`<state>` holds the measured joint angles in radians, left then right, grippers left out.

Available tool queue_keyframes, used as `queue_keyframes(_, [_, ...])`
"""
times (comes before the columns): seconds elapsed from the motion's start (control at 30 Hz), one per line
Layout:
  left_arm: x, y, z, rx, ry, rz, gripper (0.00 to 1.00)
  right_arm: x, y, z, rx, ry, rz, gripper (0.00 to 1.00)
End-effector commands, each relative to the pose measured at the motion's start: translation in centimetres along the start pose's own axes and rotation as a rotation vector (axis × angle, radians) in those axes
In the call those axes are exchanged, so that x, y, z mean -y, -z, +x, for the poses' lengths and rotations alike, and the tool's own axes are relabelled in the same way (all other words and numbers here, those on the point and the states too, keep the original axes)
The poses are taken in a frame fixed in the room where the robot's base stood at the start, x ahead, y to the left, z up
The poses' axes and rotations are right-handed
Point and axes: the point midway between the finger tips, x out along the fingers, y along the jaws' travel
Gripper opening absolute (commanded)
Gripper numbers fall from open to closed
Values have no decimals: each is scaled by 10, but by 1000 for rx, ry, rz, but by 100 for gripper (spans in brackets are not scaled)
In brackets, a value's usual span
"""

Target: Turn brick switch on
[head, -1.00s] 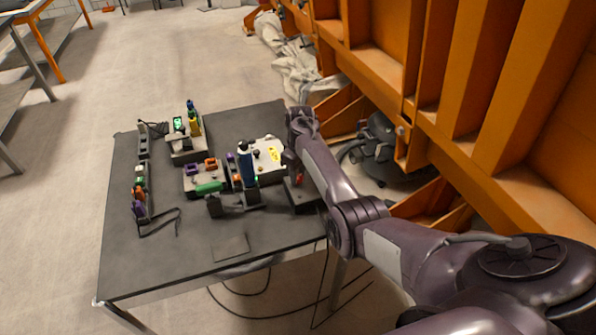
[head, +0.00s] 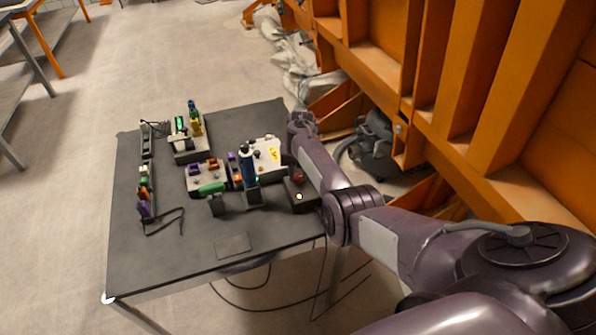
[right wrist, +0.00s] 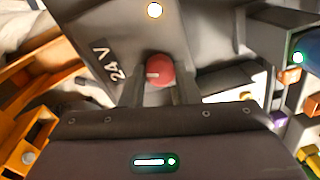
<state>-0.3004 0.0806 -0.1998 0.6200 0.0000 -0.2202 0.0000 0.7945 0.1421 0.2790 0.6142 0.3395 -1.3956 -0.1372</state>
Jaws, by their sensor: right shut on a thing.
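The brick switch (head: 306,200) is a dark box at the right edge of the table, partly hidden by my right arm. In the right wrist view the box (right wrist: 118,30) bears a "24 V" label, a round red knob (right wrist: 160,68) with a white mark, and a lit pale yellow lamp (right wrist: 154,10). The lamp also glows in the head view (head: 299,196). My right gripper (right wrist: 158,88) is shut on the red knob, with one finger on each side of it. In the head view its fingers are hard to make out. My left gripper is not in view.
The dark table (head: 180,262) holds several devices left of the switch, including an upright blue bottle-like thing (head: 248,165) close by. A large orange steel frame (head: 440,80) stands to the right. The table's front part is mostly clear.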

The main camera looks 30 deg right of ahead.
Motion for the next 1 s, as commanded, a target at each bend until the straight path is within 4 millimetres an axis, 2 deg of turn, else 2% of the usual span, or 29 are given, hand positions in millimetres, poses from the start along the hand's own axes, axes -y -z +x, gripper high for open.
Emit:
queue_keyframes(0.3, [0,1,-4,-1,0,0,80,0,0,-1,-6,0,107,6])
queue_keyframes(0.8, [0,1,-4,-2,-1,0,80,0,0,0,-7,1,125,6])
queue_keyframes(0.83, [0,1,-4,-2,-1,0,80,0,0,0,-6,1,124,31])
queue_keyframes(1.0, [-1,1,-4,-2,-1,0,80,0,0,0,-6,0,124,50])
